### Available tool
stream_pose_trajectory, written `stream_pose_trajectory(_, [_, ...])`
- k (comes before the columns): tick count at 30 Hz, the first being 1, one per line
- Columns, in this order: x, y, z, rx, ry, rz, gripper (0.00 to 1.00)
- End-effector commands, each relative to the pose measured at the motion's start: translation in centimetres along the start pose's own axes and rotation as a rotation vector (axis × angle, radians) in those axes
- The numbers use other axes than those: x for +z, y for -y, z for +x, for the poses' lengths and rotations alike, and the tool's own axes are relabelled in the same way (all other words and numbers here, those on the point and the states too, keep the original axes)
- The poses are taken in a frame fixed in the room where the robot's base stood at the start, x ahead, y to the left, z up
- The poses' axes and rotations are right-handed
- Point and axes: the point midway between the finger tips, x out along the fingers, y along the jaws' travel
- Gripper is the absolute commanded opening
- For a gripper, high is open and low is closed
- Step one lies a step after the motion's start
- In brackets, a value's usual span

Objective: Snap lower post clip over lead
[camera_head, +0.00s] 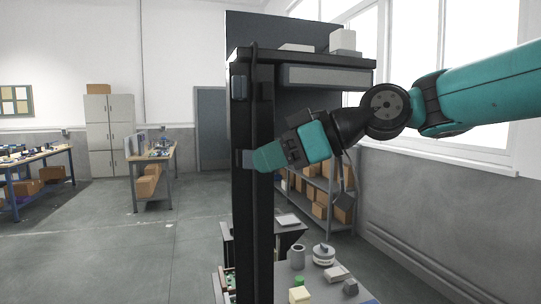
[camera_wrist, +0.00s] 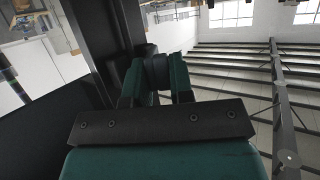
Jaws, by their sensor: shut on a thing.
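A dark upright post (camera_head: 243,205) stands in the middle of the head view. A black lead (camera_head: 254,110) runs down its face from the top. The upper clip (camera_head: 239,88) sits on the post near the top, and the lower clip (camera_head: 245,159) is further down. My teal gripper (camera_head: 262,160) reaches in from the right at the lower clip's height, its fingertips against it and the post. In the wrist view the fingers (camera_wrist: 156,82) close on a dark part, apparently the lower clip (camera_wrist: 157,70). The fingers hide whether the clip is over the lead.
A top shelf (camera_head: 325,76) with a white box (camera_head: 343,41) projects right from the post above my arm. Below is a work surface (camera_head: 310,285) with small parts. Shelves with cartons (camera_head: 318,195) stand behind. The floor to the left is open.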

Motion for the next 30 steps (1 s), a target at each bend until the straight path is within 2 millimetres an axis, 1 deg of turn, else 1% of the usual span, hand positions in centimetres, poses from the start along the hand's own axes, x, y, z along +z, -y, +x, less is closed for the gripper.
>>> stream_pose_trajectory(6, [-0.4,-0.9,-0.2,-0.194,0.001,-0.076,0.00])
stream_pose_trajectory(11, [-0.2,-1.2,-0.1,-0.276,0.000,-0.111,0.00])
stream_pose_trajectory(30, [0.0,-1.2,-0.2,-0.294,-0.004,-0.124,0.00])
